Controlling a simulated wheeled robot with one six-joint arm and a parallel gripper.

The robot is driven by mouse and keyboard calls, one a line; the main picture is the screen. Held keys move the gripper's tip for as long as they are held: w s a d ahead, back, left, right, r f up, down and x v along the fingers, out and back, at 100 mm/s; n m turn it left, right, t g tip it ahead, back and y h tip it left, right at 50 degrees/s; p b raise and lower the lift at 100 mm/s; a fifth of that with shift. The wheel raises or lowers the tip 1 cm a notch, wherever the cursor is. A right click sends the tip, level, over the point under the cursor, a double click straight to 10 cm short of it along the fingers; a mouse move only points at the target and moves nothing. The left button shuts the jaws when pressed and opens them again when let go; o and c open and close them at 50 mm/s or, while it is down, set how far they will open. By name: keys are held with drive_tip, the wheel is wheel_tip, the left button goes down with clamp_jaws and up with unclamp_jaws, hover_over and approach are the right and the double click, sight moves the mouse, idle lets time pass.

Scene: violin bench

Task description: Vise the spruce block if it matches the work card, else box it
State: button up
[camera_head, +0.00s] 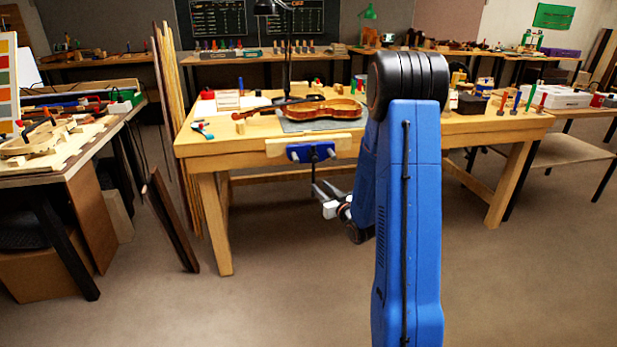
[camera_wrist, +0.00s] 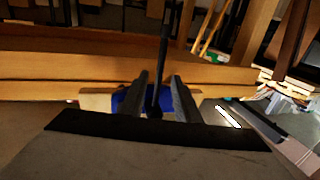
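My gripper (camera_head: 335,207) hangs low in front of the workbench (camera_head: 215,150), below the blue vise (camera_head: 311,152) with its pale wooden jaws. A dark open-looking box (camera_head: 471,104) is on the bench's right part, beyond my arm.
A violin (camera_head: 318,109) lies on a grey mat behind the vise. Upright boards (camera_head: 178,130) and a dark leaning plank (camera_head: 172,222) stand left of the bench. The front floor is clear.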

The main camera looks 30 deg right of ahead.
drive_tip(key=w, duration=1.1)
drive_tip(key=shift+d, duration=0.1)
clamp_jaws()
